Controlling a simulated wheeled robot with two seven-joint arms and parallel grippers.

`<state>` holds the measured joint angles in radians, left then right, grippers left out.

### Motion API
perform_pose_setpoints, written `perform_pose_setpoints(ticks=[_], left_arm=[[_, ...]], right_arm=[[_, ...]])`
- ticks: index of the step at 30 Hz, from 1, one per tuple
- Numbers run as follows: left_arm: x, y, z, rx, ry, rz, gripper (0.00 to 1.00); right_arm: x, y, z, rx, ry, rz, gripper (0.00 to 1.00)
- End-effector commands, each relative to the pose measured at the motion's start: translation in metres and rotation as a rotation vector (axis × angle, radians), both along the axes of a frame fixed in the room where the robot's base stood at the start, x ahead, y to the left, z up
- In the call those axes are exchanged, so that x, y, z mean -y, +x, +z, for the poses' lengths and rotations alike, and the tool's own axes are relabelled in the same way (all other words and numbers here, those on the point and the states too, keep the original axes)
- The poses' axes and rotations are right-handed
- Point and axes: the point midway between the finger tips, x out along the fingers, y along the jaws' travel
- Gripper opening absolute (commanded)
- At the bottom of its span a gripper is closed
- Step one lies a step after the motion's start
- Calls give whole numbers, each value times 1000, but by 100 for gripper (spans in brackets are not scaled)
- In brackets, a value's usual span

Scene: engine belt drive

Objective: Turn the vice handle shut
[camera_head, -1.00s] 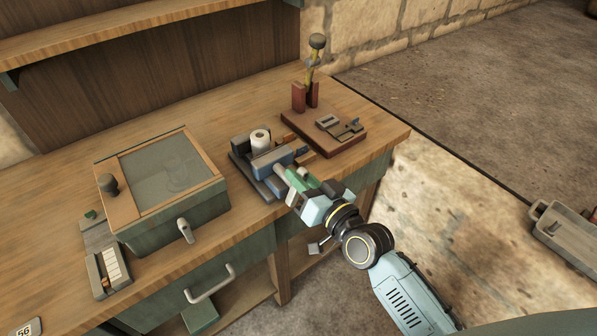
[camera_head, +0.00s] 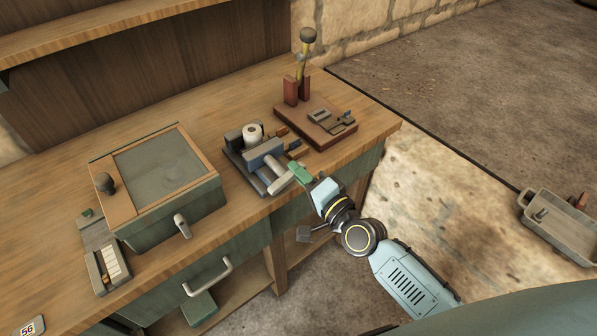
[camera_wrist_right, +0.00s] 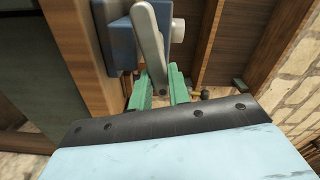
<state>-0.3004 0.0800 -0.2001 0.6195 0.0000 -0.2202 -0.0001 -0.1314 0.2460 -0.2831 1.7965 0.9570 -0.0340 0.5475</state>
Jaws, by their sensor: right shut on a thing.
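The vice (camera_head: 262,155) stands near the bench's front edge, with blue-grey jaws on a dark base. A white cylinder (camera_head: 252,132) stands upright at its jaws; whether it is gripped cannot be told. The vice handle (camera_head: 281,184), a flat grey bar, is at the vice's front. In the right wrist view the handle (camera_wrist_right: 149,40) slants down in front of the blue vice body (camera_wrist_right: 119,45). My right gripper (camera_head: 299,173) has green fingers and is shut on the handle's end, which sits between the fingers in the wrist view (camera_wrist_right: 159,86). My left gripper is not in view.
A red-brown board (camera_head: 316,125) with a lever stand and small metal parts lies right of the vice. A green box with a glazed lid (camera_head: 158,163) stands left. The bench has a drawer handle (camera_head: 208,278) below. A grey tray (camera_head: 562,228) is at far right.

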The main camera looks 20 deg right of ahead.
Motion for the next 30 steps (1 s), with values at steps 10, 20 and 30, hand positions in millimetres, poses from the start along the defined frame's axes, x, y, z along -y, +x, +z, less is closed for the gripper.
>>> perform_pose_setpoints(ticks=[10,20,30], left_arm=[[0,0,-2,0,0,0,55],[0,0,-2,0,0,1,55],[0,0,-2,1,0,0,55]], right_arm=[[1,-2,-9,-56,118,1,0],[1,-2,-10,-64,135,1,0],[1,-2,-9,-62,135,2,36]])
